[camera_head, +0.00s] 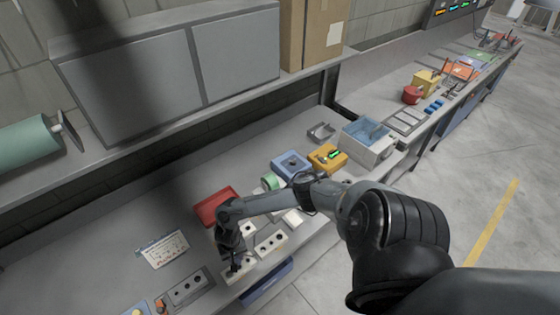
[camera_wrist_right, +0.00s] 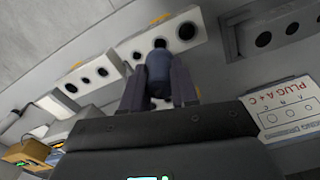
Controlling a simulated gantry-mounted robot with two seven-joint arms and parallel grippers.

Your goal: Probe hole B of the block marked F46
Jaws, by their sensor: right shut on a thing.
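My right gripper (camera_head: 233,262) points down over a pale block with holes (camera_head: 240,272) near the bench's front edge. In the right wrist view, its two fingers (camera_wrist_right: 159,92) are shut on a dark blue-grey probe-like tool (camera_wrist_right: 158,65). The tool's dark end overlaps a light block with round holes (camera_wrist_right: 187,31); I cannot tell whether it is in a hole or above it. More holed blocks stand near: one (camera_head: 271,243) to the right, also in the wrist view (camera_wrist_right: 85,80), and a grey one (camera_head: 188,290) to the left. I cannot read F46 or any hole letter.
A printed card (camera_head: 163,248) lies behind the blocks; the wrist view shows "PLUG A+C" on it (camera_wrist_right: 290,105). A red tray (camera_head: 212,208), a blue box (camera_head: 290,164) and a yellow device (camera_head: 327,157) stand behind and right. A shelf overhangs the bench.

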